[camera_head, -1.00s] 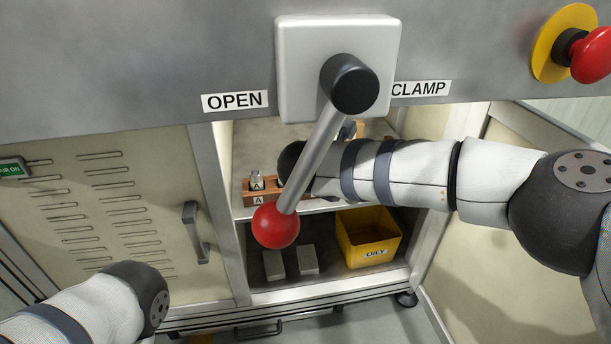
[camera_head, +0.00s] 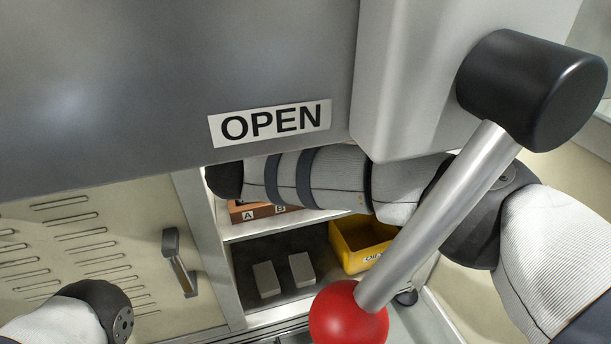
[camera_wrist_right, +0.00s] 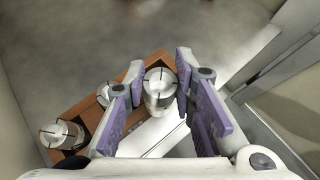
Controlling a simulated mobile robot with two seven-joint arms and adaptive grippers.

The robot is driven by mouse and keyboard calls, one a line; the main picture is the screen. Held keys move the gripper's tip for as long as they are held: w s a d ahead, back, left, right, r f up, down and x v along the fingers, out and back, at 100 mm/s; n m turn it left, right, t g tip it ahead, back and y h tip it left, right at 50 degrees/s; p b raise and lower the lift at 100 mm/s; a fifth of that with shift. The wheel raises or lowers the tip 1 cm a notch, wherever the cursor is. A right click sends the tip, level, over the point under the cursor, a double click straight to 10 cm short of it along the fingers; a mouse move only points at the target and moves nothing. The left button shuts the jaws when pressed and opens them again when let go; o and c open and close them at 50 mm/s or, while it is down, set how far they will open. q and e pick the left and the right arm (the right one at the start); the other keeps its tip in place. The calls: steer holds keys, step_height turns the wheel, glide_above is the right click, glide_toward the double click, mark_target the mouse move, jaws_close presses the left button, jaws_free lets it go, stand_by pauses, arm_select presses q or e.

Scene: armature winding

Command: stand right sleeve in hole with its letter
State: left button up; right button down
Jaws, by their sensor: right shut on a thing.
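The brown sleeve block (camera_head: 262,212) sits on the upper shelf of the cabinet, with labels A and B on its front in the head view. My right arm hides its top there. In the right wrist view, the block (camera_wrist_right: 112,112) has a silver slotted sleeve (camera_wrist_right: 65,134) at its left end. Another silver sleeve (camera_wrist_right: 159,88) is between the purple-padded fingers of my right gripper (camera_wrist_right: 157,68), which is shut on it, over the block's right part. I cannot tell whether this sleeve is seated, and no letter on it is readable. My left gripper is out of view.
A lever with a red ball (camera_head: 348,314) hangs in front of the cabinet, close to my right arm in the picture. Two grey blocks (camera_head: 284,274) and a yellow bin (camera_head: 352,254) are on the lower shelf. A cabinet door with a handle (camera_head: 178,263) is left.

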steer(key=b+x, duration=0.2)
steer(key=x, duration=0.4)
steer(key=shift+f+b, duration=0.25)
steer(key=shift+b, duration=0.05)
steer(key=shift+r, duration=0.15)
steer(key=c, duration=1.3)
jaws_free()
steer(key=shift+c, duration=0.2)
steer(key=p+v, duration=0.3)
steer(key=v, duration=0.4)
steer(key=shift+r+p, duration=0.2)
steer(key=shift+p, duration=0.1)
steer(key=shift+s+a, duration=0.15)
steer(key=shift+s, duration=0.05)
